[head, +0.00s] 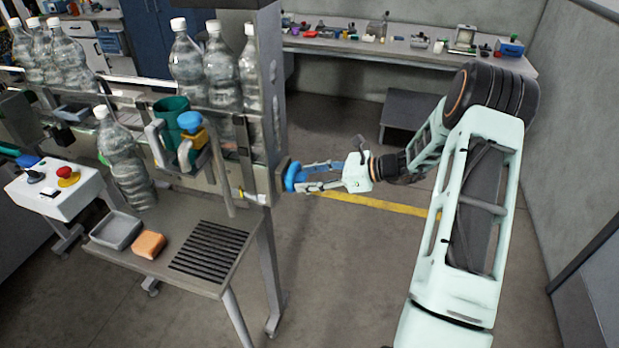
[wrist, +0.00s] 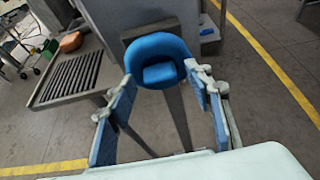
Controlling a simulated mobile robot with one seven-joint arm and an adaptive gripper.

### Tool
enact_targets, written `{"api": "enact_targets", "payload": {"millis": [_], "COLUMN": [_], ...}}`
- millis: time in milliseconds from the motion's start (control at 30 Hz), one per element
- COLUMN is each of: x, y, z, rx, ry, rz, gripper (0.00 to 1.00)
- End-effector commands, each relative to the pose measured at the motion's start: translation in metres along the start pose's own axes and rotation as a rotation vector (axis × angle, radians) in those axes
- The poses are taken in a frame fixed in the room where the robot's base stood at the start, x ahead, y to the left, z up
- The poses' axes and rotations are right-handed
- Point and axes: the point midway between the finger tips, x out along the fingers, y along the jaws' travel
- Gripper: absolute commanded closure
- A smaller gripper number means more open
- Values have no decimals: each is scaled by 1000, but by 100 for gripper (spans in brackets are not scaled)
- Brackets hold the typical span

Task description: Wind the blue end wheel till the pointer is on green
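The blue end wheel (head: 291,176) is on the right end of the bottle machine, at the frame's edge. In the wrist view the blue wheel (wrist: 157,47) is straight ahead, a thick round rim with a blue middle. My gripper (head: 302,178) reaches it from the right. In the wrist view my gripper (wrist: 161,80) has its two blue-padded fingers wide apart, with their tips at the left and right of the wheel's near rim. I cannot tell whether they touch it. I cannot make out the pointer or a green mark in either view.
A grey table with a slotted grate (head: 209,248), an orange block (head: 149,244) and a grey tray (head: 117,230) stands left of the wheel. Clear bottles (head: 127,165) line the machine. A workbench (head: 400,47) is behind. Floor below my arm is clear.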

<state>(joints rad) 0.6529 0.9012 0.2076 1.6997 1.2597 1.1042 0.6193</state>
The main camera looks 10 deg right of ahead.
Motion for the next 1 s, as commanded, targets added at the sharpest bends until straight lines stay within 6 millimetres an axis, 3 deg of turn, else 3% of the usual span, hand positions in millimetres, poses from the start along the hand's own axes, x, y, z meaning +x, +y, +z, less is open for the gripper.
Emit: {"api": "enact_targets", "payload": {"millis": [367,800,1000], "x": [-10,-96,-117], "y": [-1,-1,0], "z": [0,0,0], "rx": [-1,0,0], "ry": [1,1,0], "rz": [-3,-4,-1], "gripper": [52,52,52]}}
